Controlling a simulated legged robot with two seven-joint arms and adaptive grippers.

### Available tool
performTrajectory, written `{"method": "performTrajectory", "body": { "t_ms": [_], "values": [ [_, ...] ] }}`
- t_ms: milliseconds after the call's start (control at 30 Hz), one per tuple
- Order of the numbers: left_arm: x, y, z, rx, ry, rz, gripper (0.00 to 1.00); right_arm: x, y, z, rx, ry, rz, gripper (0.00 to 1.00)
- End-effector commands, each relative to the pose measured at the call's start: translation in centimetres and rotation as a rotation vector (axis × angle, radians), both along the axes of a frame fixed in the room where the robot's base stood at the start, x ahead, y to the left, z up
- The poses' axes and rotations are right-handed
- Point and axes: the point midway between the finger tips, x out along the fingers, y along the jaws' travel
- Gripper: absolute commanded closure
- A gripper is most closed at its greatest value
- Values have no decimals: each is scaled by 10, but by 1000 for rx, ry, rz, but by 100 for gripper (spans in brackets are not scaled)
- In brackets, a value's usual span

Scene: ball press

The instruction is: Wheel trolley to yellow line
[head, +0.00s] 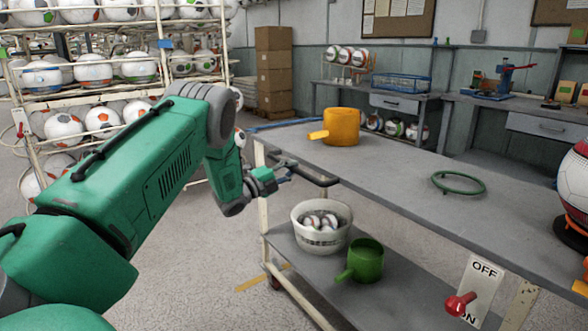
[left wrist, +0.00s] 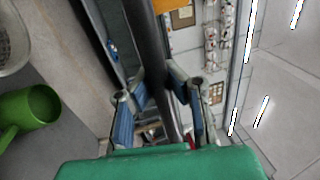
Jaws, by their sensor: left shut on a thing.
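The trolley (head: 385,172) is a grey two-level cart with cream legs, standing across the middle and right of the head view. Its dark handle (head: 318,181) sticks out at its left end. My left gripper (head: 286,167) is at this handle and shut on it. In the left wrist view the dark handle bar (left wrist: 148,50) runs between the blue-padded fingers of the gripper (left wrist: 160,90). A short yellow line (head: 262,279) shows on the floor, left of the trolley's lower shelf; the trolley may hide more of it. My right gripper is out of view.
A yellow pot (head: 341,127) and a green ring (head: 458,183) lie on the trolley top. A white bucket (head: 320,240) and a green pot (head: 366,262) stand on its lower shelf. A ball rack (head: 108,82) stands behind left. The floor (head: 190,250) left of the trolley is clear.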

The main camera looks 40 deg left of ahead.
Motion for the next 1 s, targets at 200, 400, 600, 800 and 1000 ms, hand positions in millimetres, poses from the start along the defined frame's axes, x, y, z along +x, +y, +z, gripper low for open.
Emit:
{"method": "performTrajectory", "body": {
  "t_ms": [200,400,600,800,1000],
  "values": [
    [-3,4,-3,-1,7,12,64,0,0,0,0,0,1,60],
    [-2,1,1,3,4,9,64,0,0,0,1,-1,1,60],
    [-20,5,-4,1,5,10,64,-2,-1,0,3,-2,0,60],
    [-60,17,-16,-6,7,13,64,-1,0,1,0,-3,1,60],
    [-97,24,-25,-6,8,12,64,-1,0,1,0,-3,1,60]
  ]
}}
